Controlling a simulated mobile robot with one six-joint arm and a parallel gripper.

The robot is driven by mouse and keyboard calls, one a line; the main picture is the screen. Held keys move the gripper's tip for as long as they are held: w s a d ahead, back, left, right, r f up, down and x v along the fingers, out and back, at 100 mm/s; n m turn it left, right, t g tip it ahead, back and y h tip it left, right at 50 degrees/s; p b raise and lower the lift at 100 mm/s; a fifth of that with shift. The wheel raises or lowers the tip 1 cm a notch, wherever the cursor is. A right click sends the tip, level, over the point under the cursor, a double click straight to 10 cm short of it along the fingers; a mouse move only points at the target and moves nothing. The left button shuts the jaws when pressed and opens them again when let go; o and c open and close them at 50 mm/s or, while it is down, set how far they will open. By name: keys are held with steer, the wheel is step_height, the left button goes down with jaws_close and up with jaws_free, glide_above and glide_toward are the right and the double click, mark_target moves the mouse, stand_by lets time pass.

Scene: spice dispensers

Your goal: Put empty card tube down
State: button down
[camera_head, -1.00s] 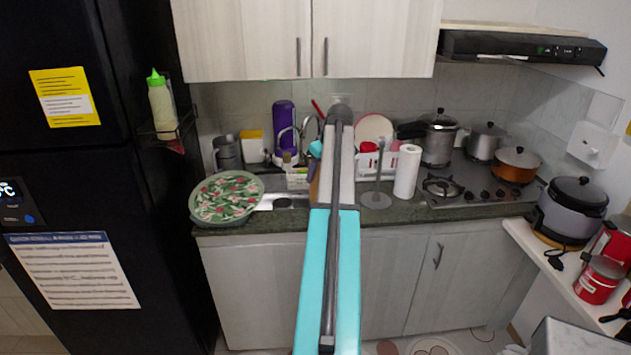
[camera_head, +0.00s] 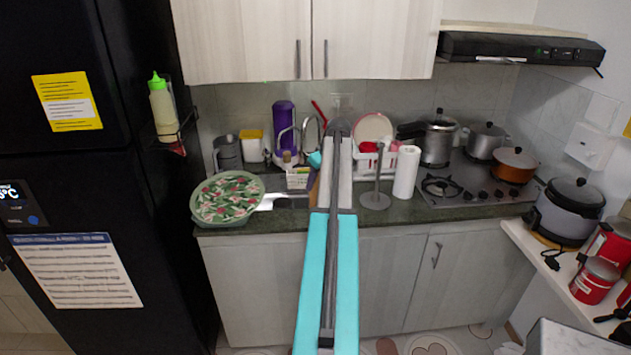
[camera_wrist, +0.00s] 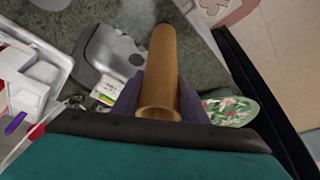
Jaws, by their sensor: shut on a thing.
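The empty card tube (camera_wrist: 162,62) is a plain brown, hollow cylinder in the wrist view. Its near open end faces the camera, and its far end lies over the grey-green counter (camera_wrist: 65,32). Whether it touches the counter cannot be told. My gripper (camera_wrist: 160,98) is shut on the tube, with one dark finger on each side. In the head view my arm hides the gripper; a brown sliver beside the arm may be the tube.
A floral-covered basin (camera_head: 228,198) stands on the counter's left. A bare upright holder (camera_head: 376,198) and a white paper roll (camera_head: 406,172) stand right of my arm. The sink (camera_wrist: 112,52) and dish rack (camera_wrist: 30,75) are close by. Pots stand at the stove.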

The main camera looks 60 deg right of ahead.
steer(key=shift+f, duration=0.1)
steer(key=c, duration=1.1)
jaws_free()
steer(key=shift+r, duration=0.2)
steer(key=shift+b+v, duration=1.75)
steer(key=shift+v, duration=4.15)
